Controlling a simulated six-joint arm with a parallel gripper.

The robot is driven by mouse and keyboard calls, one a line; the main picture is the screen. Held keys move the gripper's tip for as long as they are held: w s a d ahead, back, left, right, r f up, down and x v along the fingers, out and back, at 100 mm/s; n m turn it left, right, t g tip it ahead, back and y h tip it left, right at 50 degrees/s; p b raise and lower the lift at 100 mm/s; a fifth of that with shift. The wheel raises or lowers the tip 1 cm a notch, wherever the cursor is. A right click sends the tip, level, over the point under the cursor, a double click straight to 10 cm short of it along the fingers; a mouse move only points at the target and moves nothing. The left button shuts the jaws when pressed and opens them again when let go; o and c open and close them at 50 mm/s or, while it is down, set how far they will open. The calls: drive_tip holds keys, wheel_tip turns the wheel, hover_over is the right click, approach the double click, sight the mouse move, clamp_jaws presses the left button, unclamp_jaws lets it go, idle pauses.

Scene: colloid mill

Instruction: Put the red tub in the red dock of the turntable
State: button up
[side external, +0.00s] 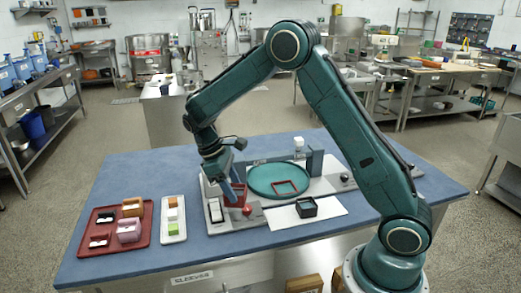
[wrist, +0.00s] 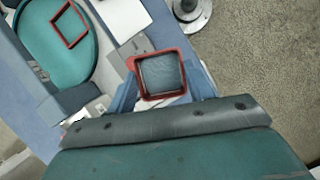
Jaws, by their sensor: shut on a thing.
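The red tub (wrist: 161,75) is square, with a red rim and a dark inside, in the wrist view. My gripper (wrist: 163,92) has its blue fingers on two opposite sides of it and is shut on it. Whether the tub touches the surface below is unclear.
A red tray (side external: 141,240) with several coloured tubs and a white tray (side external: 173,236) with blocks lie at the left. A grey upright block (side external: 314,161) stands behind the turntable.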

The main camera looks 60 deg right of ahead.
drive_tip(key=shift+d+f+n+h, duration=0.1)
drive_tip(key=shift+d+n+h, duration=0.2)
drive_tip(key=shift+d+n, duration=0.5)
drive_tip(key=s+d+n+t, duration=0.3)
drive_tip(key=d+n+t, duration=0.1)
drive_tip(key=d+n, duration=0.65)
drive_tip(key=s+d+n+t, duration=0.3)
drive_tip(key=d+n, duration=0.7)
drive_tip(key=d, duration=0.1)
drive_tip(key=shift+h, duration=0.4)
drive_tip(key=shift+w+f, duration=0.15)
drive_tip(key=shift+f, duration=1.85)
drive_tip(key=shift+f, duration=0.1)
drive_tip(key=shift+f, duration=2.4)
drive_tip(key=shift+f, duration=0.1)
drive_tip(key=o, duration=1)
